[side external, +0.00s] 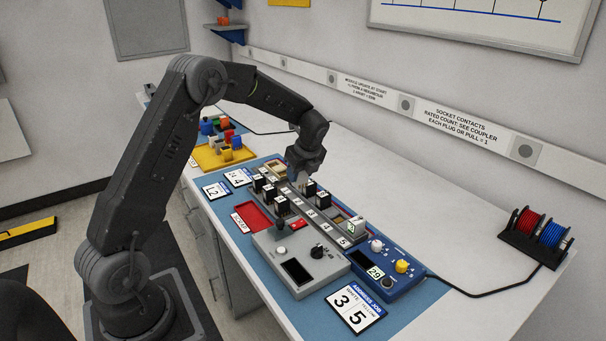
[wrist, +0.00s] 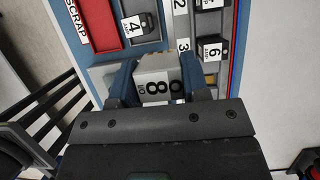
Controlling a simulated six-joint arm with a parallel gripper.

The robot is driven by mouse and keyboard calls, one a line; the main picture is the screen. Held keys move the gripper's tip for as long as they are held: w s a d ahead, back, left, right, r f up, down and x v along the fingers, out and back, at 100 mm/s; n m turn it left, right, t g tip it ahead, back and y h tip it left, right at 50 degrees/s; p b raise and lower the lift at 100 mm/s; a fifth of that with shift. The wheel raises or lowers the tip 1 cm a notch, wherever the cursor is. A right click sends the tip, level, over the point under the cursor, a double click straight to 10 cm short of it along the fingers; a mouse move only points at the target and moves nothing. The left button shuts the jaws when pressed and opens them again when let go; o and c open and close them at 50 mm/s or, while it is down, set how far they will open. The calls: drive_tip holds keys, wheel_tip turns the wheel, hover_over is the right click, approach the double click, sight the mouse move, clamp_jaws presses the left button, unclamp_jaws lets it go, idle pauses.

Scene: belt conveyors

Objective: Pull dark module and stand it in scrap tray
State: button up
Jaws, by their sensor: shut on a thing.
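My gripper (wrist: 158,72) is shut on a module (wrist: 152,72) with a pale face and a white label reading 8; a dark round spot shows beside the number. In the side view my gripper (side external: 303,177) points down over the numbered rack (side external: 327,222), at a black module with a pale top (side external: 310,188). I cannot tell whether the held module is still seated. The red scrap tray (side external: 250,218) lies left of the rack and looks empty; it also shows in the wrist view (wrist: 98,28), beside its SCRAP label.
Black modules labelled 4 (wrist: 137,27) and 6 (wrist: 211,50) stand close by. Several black modules (side external: 270,193) stand between tray and rack. A green-marked module (side external: 353,228) is at the near rack end. A grey control box (side external: 300,262) and blue coupler box (side external: 385,275) are in front.

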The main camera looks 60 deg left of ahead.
drive_tip(key=s+a+f, duration=0.3)
drive_tip(key=s+a, duration=0.8)
drive_tip(key=s, duration=0.1)
drive_tip(key=shift+a+f, duration=0.2)
drive_tip(key=shift+f, duration=3.7)
drive_tip(key=shift+f, duration=0.4)
drive_tip(key=o, duration=1.5)
